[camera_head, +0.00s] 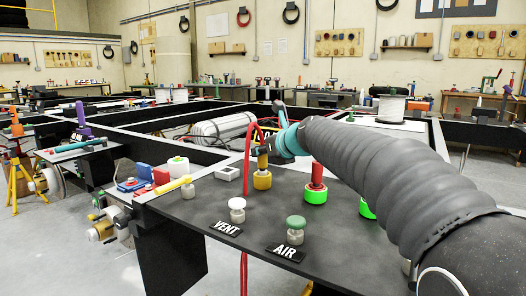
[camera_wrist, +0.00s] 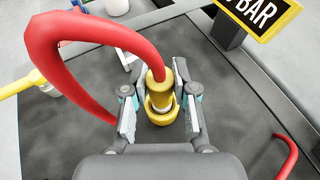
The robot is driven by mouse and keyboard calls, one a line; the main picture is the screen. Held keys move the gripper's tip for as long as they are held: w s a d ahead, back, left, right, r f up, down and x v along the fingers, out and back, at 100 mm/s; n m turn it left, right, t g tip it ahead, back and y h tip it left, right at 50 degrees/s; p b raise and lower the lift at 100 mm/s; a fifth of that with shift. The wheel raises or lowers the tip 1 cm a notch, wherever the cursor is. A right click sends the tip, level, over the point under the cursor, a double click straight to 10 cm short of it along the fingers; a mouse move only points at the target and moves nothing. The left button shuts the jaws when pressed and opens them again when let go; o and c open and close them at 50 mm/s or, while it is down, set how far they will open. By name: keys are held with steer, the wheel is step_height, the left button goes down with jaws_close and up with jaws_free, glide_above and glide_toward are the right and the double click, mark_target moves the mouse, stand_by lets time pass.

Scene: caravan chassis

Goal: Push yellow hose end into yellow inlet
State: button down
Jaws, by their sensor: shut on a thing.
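My gripper (camera_wrist: 160,110) is shut on the yellow hose end (camera_wrist: 180,73), which has a red hose (camera_wrist: 95,32) running out of its top. In the head view, the yellow hose end (camera_head: 262,161) is upright directly above the yellow inlet (camera_head: 262,181) on the dark plate. In the wrist view, the yellow inlet (camera_wrist: 161,118) shows under the hose end, between the fingers, with a pale ring where they meet. The two look lined up and very close or touching. I cannot tell how deep the end sits.
A red end stands in a green inlet (camera_head: 316,196) to the right. A white VENT knob (camera_head: 237,208) and a green AIR knob (camera_head: 295,226) stand in front. A BAR sign (camera_wrist: 262,12) is close by. The red hose loops beside my gripper.

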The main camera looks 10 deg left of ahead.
steer(key=shift+f, duration=0.35)
steer(key=c, duration=0.8)
jaws_free()
steer(key=shift+c, duration=0.2)
steer(key=v, duration=1.2)
